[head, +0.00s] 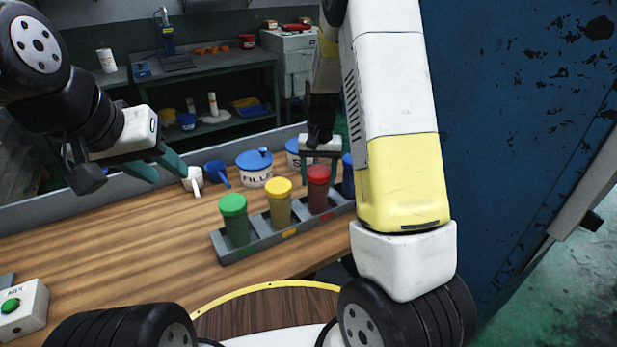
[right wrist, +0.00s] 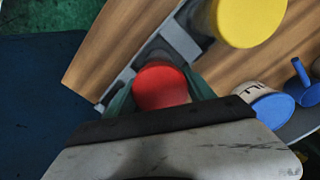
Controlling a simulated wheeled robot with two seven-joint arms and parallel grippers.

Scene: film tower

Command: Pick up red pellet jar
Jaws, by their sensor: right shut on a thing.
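The red pellet jar (head: 318,187) stands upright in the right-hand slot of the grey rack (head: 232,256). My right gripper (head: 319,170) reaches down over it and is shut on it, one teal finger on each side. In the right wrist view the red lid (right wrist: 162,86) sits between the fingers. Whether the jar's base touches the rack floor is hard to tell. My left gripper (head: 163,170) hangs above the back left of the bench, its two teal fingers apart and empty.
A yellow jar (head: 279,204) and a green jar (head: 234,218) stand in the same rack. A green-button box (head: 22,309) sits front left.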

